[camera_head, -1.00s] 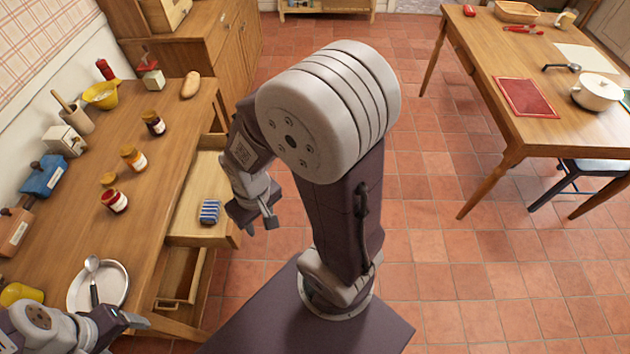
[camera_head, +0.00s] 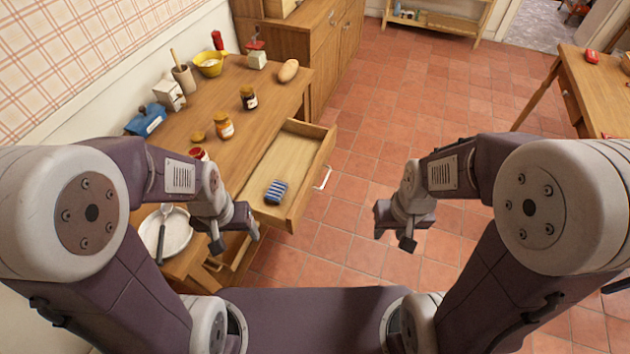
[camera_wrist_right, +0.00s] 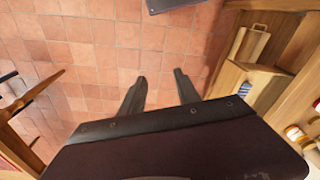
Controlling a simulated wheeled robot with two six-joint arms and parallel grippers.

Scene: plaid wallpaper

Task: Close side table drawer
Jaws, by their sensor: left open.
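The wooden side table (camera_head: 283,98) stands at the left in the head view. Its upper drawer (camera_head: 318,160) is pulled out to the right, with a pale handle (camera_head: 323,178) on its front. A blue striped item (camera_head: 276,192) lies inside it. A lower drawer (camera_head: 236,252) also appears partly out, largely hidden by my left arm. My left gripper (camera_head: 235,238) is open and appears near the upper drawer's near side. My right gripper (camera_head: 393,240) is over the floor, right of the drawer. In the right wrist view its fingers (camera_wrist_right: 159,76) are apart with nothing between them.
The tabletop holds jars (camera_head: 224,126), a yellow bowl (camera_head: 209,63), bread (camera_head: 288,70) and a plate (camera_head: 172,236) with a spoon. A wooden cabinet (camera_head: 318,45) stands behind. A second table (camera_head: 590,85) is at the far right. Tiled floor (camera_head: 400,110) between is clear.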

